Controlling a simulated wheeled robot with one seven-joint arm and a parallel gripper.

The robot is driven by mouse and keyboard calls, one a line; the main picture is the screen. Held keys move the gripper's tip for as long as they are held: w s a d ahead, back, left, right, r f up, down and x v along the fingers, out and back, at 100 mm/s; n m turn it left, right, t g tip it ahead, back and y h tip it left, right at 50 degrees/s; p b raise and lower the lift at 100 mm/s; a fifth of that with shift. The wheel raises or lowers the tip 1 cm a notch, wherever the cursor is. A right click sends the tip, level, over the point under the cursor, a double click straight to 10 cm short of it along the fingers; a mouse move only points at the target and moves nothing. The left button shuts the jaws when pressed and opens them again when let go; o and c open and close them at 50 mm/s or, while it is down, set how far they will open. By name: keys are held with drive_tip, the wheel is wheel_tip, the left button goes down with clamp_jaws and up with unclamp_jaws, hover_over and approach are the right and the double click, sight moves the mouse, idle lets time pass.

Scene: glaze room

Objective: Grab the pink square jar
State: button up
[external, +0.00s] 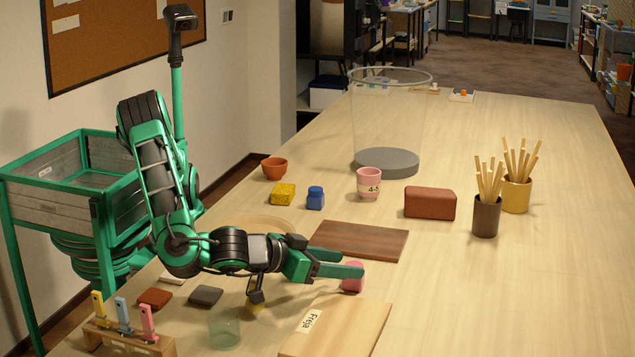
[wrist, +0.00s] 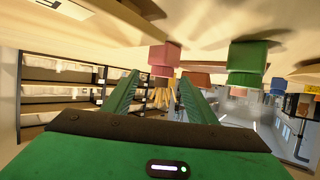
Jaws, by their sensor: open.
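The pink square jar (external: 352,283) stands on the table near the right end of my gripper, partly covered by a finger in the external view. In the wrist view, which is turned upside down, the pink jar (wrist: 164,55) appears just beyond the fingertips, sideways between the two fingers. My gripper (external: 351,262) is open, with its green fingers pointing right, low over the table. The fingers also show in the wrist view (wrist: 158,80), with nothing held between them. I cannot tell whether a finger touches the jar.
A brown board (external: 360,240) lies behind the gripper and a pale board (external: 340,330) in front. A green jar (wrist: 247,62) shows right of the pink jar in the wrist view. A red-brown block (external: 430,203) and brown stick holder (external: 486,217) stand farther right. The right front table is clear.

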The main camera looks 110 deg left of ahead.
sight(367, 283)
drive_tip(key=x, duration=0.8)
drive_tip(key=shift+a+f, duration=0.1)
drive_tip(key=shift+a, duration=0.05)
drive_tip(key=c, duration=1.3)
